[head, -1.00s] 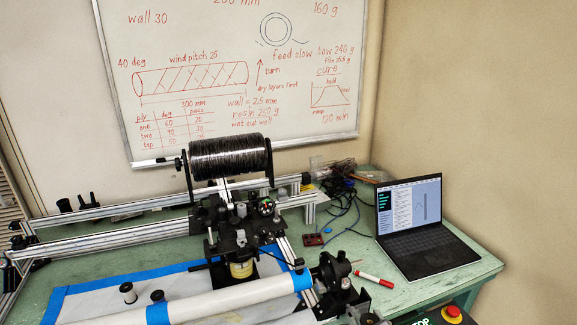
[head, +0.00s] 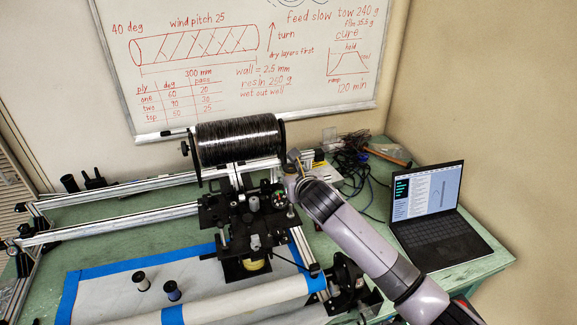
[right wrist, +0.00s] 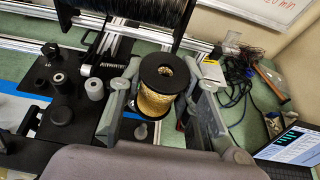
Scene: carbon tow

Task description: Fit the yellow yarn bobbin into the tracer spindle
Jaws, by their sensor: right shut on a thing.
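In the right wrist view the yellow yarn bobbin (right wrist: 156,98), with black flanges at both ends, stands nearly upright between the fingers of my right gripper (right wrist: 160,100). The gripper is shut on it. In the head view my right gripper (head: 291,168) is beside the right end of the black tow spool, above the winder carriage (head: 235,215); the bobbin is hard to make out there. Small posts stand on the carriage, among them a grey one (right wrist: 95,88) left of the bobbin. I cannot tell which part is the tracer spindle. My left gripper is out of view.
The large black tow spool (head: 238,140) sits above the carriage. Loose cables (head: 362,165) and a laptop (head: 428,200) are at right. A white tube (head: 245,298) crosses the front.

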